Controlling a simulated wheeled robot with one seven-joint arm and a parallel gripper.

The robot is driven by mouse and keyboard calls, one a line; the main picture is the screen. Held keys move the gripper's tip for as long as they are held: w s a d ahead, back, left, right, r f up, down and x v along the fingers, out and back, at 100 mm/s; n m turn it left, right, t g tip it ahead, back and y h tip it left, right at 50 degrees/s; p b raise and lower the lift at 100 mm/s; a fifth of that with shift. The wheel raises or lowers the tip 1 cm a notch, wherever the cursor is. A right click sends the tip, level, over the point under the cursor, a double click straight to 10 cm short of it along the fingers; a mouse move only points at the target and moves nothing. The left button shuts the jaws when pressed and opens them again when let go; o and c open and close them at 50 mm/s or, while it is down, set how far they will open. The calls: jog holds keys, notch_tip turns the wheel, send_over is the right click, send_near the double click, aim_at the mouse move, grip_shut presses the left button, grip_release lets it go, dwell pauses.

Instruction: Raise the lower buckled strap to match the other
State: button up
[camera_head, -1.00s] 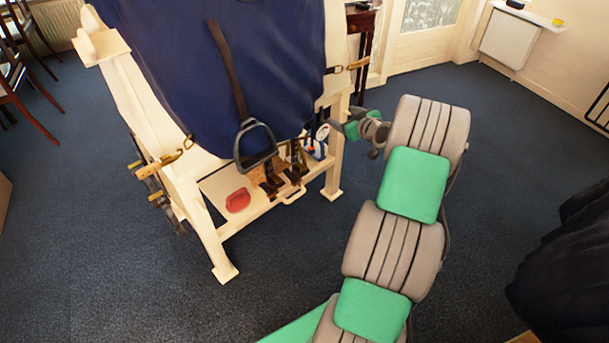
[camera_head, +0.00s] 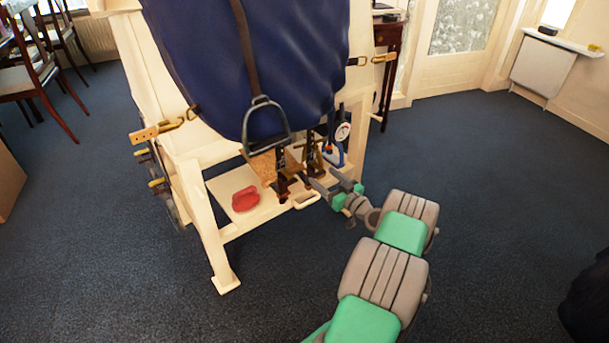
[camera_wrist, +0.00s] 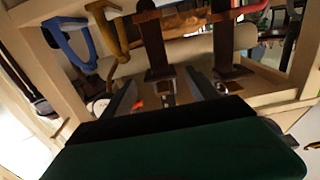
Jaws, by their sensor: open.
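Two dark straps with brass-coloured fittings hang below the blue saddle pad (camera_head: 245,70). In the head view the left strap (camera_head: 282,172) reaches lower in the picture than the right strap (camera_head: 311,158). My gripper (camera_head: 328,184) is just right of and below them, with its fingers apart, pointing left. In the wrist view two dark straps (camera_wrist: 153,45) (camera_wrist: 228,52) show beyond the open fingers (camera_wrist: 163,92). A small metal fitting shows between the fingertips. I cannot tell whether a finger touches a strap. A stirrup (camera_head: 265,143) hangs on its own leather in front of the pad.
The cream stand (camera_head: 213,240) has a low shelf with a red object (camera_head: 245,198) and a handle (camera_head: 305,200) at its front edge. Blue-handled and brass-coloured items hang at the right, close to my gripper. Open carpet (camera_head: 110,260) lies in front and left.

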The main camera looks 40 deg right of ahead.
aim_at(317, 172)
jog(key=w+b, duration=0.1)
jog(key=w, duration=0.5)
jog(key=shift+w+b, duration=0.35)
jog(key=shift+c, duration=0.2)
grip_shut()
